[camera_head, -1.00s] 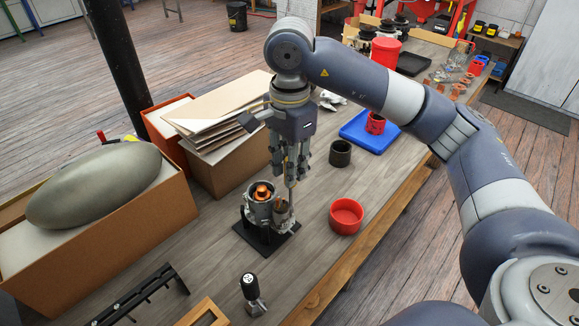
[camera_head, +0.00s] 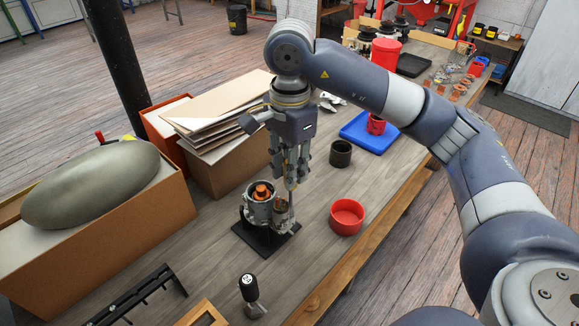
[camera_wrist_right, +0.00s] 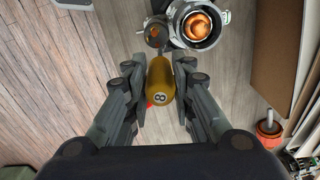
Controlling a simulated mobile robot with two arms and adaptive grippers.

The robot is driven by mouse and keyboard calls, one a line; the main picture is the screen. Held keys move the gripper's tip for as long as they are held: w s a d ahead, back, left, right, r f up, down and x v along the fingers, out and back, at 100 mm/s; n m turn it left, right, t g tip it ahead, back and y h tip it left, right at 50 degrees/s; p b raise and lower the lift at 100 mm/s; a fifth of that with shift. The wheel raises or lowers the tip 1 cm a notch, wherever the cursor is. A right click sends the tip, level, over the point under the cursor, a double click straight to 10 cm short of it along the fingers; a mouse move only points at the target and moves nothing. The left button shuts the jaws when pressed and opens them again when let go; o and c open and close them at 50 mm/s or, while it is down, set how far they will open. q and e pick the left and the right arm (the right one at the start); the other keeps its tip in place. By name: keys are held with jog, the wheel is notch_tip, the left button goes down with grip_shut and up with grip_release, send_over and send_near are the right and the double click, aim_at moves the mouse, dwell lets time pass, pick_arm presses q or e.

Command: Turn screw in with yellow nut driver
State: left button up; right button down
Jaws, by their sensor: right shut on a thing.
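My right gripper (camera_head: 290,172) points down above the fixture and is shut on the yellow nut driver (camera_wrist_right: 160,84). The wrist view shows the driver's rounded yellow handle, marked 8, between the two fingers. In the head view its thin shaft reaches down to the smaller metal part (camera_head: 283,213) of the alternator assembly. The larger round housing (camera_head: 262,212) with orange-copper windings stands beside it on a black base (camera_head: 268,241). The screw and the driver's tip are too small or hidden to make out. My left gripper is not in view.
A red bowl (camera_head: 346,217) and a dark cup (camera_head: 341,153) stand right of the fixture. A black-topped tool (camera_head: 250,289) stands in front. Boxes (camera_head: 222,165) stand behind left, and a blue tray (camera_head: 368,138) lies behind right. The table's edge runs along the right.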

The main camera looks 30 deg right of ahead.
dwell(0.3)
jog(key=m, duration=0.3)
jog(key=shift+m, duration=0.4)
jog(key=m, duration=0.4)
jog(key=shift+m, duration=0.3)
jog(key=m, duration=0.4)
jog(key=shift+w+d, duration=0.1)
jog(key=m+p, duration=0.1)
jog(key=m, duration=0.4)
jog(key=shift+m, duration=0.3)
